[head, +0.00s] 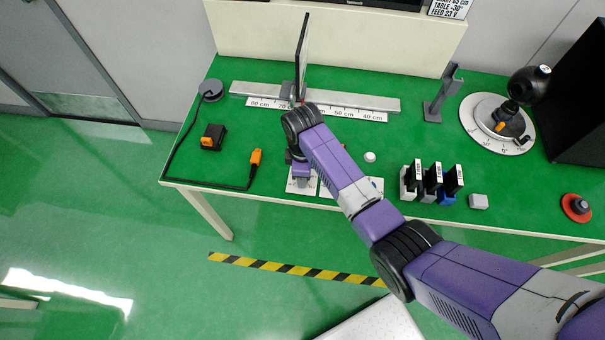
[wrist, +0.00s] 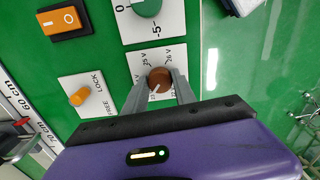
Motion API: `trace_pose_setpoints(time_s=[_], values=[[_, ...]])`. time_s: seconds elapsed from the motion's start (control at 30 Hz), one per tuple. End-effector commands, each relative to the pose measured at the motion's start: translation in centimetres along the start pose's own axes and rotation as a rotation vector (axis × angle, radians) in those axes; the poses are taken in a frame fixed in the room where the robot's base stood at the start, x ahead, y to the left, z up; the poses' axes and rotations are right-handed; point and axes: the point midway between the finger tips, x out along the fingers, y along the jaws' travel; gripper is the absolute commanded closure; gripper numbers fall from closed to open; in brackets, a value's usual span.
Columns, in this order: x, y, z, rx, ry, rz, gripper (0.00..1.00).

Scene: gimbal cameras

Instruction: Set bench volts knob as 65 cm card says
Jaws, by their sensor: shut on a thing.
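My gripper (wrist: 158,85) is shut on this knob, one finger on each side. In the head view my gripper (head: 300,178) reaches down at the bench's front edge and hides the knob. The card (head: 449,8) at the top edge is cut off; it reads 65 cm, table -30°, feed 23 V.
Beside the knob are a green knob (wrist: 147,5), an orange rocker switch (wrist: 63,19) and an orange FREE/LOCK knob (wrist: 79,97). A rail (head: 350,99) with a cm scale and an upright panel (head: 302,50) stands behind my arm. A round turntable (head: 480,125) is at right.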

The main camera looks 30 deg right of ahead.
Motion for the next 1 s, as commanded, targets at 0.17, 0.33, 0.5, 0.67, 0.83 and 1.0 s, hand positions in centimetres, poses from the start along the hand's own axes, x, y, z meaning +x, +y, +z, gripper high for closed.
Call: trace_pose_setpoints(time_s=[0.17, 0.33, 0.5, 0.67, 0.83, 1.0], values=[[-0.05, 0.03, -0.02, -0.095, 0.000, 0.001, 1.00], [-0.06, 0.04, -0.02, -0.150, 0.000, 0.001, 1.00], [-0.06, 0.04, -0.02, -0.176, 0.000, 0.001, 1.00], [-0.06, 0.04, -0.02, -0.183, 0.000, 0.001, 1.00], [-0.07, 0.04, -0.02, -0.182, 0.000, 0.001, 1.00], [-0.06, 0.04, -0.02, -0.181, 0.000, 0.001, 0.50]])
